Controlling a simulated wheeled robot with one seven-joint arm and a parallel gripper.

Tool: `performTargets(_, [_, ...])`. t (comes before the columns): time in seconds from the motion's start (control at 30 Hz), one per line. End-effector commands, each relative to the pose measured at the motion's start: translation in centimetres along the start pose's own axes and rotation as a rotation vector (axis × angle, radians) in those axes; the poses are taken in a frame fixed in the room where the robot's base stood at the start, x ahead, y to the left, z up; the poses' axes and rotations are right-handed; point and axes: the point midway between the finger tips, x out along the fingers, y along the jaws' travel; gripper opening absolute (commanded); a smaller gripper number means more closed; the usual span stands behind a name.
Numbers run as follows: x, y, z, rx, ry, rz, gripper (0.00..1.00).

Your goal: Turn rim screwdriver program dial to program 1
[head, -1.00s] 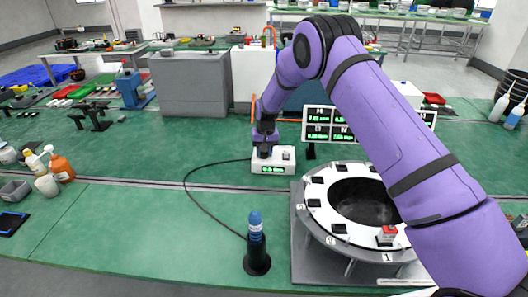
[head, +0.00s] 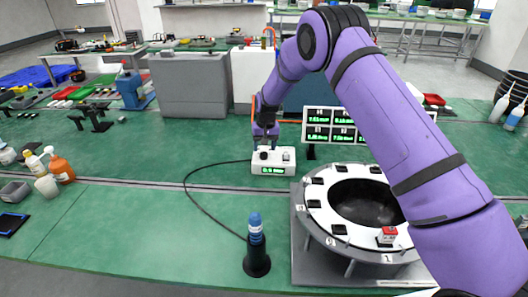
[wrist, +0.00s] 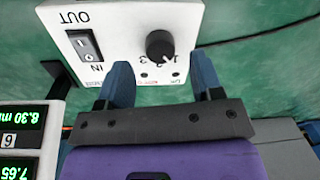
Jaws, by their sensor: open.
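The screwdriver controller is a small white box (head: 272,168) with a green display on its front, on the green bench. Its round black program dial (wrist: 160,45) has small numbers beside it in the wrist view; its pointer is too small to read surely. The dial also shows on the box top in the head view (head: 264,155). My gripper (wrist: 162,66) is open and empty, its two blue fingers apart on either side of the dial's near side, not clamping it. In the head view my gripper (head: 265,143) hangs just above the dial.
A black rocker switch (wrist: 85,45) marked IN and OUT sits beside the dial. A blue-capped screwdriver (head: 255,250) stands in a black holder, its cable running to the box. A white ring fixture (head: 325,220) and a display panel (head: 318,124) stand to the right.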

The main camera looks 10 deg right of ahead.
Motion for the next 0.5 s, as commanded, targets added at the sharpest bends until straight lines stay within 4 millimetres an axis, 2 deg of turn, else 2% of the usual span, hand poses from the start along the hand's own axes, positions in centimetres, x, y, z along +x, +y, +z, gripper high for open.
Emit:
performTargets(0.1, [-2.5, 0.0, -0.1, 0.0, 0.003, -0.001, 0.6])
performTargets(0.3, [-5.8, 0.0, -0.1, 0.0, 0.003, -0.001, 0.6])
performTargets(0.5, [-7.5, 0.0, 0.0, 0.0, 0.001, 0.0, 0.6])
